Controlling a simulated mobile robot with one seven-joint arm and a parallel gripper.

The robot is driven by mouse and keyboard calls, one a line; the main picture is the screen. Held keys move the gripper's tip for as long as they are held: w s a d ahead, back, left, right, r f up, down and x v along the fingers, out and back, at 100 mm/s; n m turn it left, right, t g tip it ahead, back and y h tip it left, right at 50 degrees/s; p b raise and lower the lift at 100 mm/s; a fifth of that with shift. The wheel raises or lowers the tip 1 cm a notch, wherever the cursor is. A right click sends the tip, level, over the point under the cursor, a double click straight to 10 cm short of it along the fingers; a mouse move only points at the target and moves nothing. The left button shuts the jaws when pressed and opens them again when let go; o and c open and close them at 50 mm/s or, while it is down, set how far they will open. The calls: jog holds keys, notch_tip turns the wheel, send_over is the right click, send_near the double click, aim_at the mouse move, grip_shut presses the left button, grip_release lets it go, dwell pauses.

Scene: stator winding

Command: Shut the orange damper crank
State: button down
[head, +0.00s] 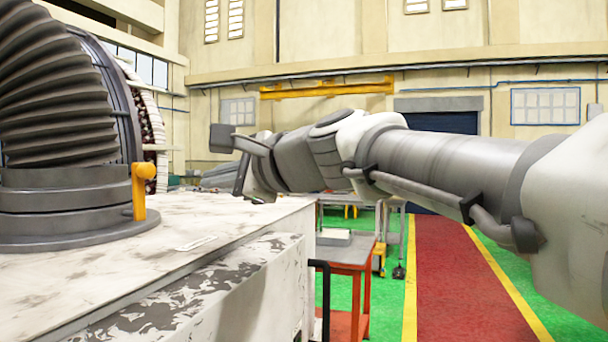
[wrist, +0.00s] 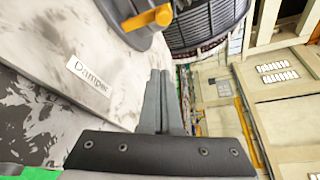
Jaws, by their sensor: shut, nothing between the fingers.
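The orange damper crank (head: 140,190) is on the side of the round grey base (head: 70,208), with its lever upright and its knob at the top in the head view. In the wrist view the crank (wrist: 147,18) shows at the top, on the grey base's flange. My gripper (wrist: 160,73) is shut and empty, its fingers pointing toward the base. The fingertips are apart from the crank, below it in the wrist picture. In the head view my gripper is mostly hidden by the wrist, to the right of the crank.
A white label reading "Damper" (wrist: 88,77) is on the worn white housing (head: 220,225). A ribbed dark duct (head: 55,90) rises from the grey base, beside a large round stator. An orange cart (head: 345,255) stands on the floor behind the housing.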

aim_at(136, 192)
jog(key=p+x, duration=0.2)
jog(key=x, duration=0.7)
jog(key=shift+w+a, duration=0.15)
jog(key=shift+w, duration=0.05)
jog(key=shift+s+a+r+p, duration=0.3)
jog(key=shift+s+a+r, duration=0.1)
jog(key=shift+s, duration=0.2)
jog(key=shift+s+a+r+p, duration=0.3)
jog(key=shift+s+r, duration=0.05)
jog(key=shift+s, duration=0.25)
jog(key=shift+s+a, duration=0.15)
jog(key=shift+s, duration=0.15)
